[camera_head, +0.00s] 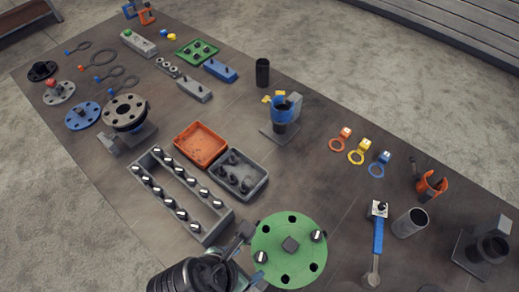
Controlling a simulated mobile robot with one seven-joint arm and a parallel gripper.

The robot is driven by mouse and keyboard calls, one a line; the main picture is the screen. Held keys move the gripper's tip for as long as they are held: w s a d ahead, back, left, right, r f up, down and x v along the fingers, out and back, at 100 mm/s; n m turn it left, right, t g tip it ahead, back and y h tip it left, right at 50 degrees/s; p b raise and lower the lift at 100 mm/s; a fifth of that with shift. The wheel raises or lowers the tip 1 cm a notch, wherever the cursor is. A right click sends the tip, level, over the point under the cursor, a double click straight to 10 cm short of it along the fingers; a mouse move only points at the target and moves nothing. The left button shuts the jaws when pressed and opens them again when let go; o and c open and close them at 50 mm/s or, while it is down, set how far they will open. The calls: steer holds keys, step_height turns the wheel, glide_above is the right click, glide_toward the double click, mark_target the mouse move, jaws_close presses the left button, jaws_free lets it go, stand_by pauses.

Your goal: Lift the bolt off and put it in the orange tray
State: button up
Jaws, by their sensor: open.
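The green round flange (290,262) lies at the front of the table, with several dark holes and a dark square piece in its middle. One pale-topped bolt (261,257) stands at its left side and another bolt (317,235) at its upper right. My gripper (252,256) is at the flange's left edge, with its jaws open, one finger above and one below the left bolt in the picture. I cannot tell whether they touch it. The orange tray (201,141) is farther back and left; it looks empty.
A grey tray (262,186) with several dark parts adjoins the orange tray. A long grey rack (163,207) of bolts stands to the left of my gripper. A blue-handled wrench (377,240) and a grey cup (410,222) are to the right. The table centre is fairly clear.

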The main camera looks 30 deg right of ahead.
mark_target(262, 256)
steer(key=shift+d+p+x, duration=0.15)
steer(key=shift+p+x, duration=0.25)
steer(key=shift+x, duration=2.05)
steer(key=shift+d+p+x, duration=0.1)
steer(key=shift+p+x, duration=0.3)
steer(key=shift+x, duration=2.1)
steer(key=shift+r, duration=0.1)
steer(key=shift+c, duration=0.3)
jaws_close()
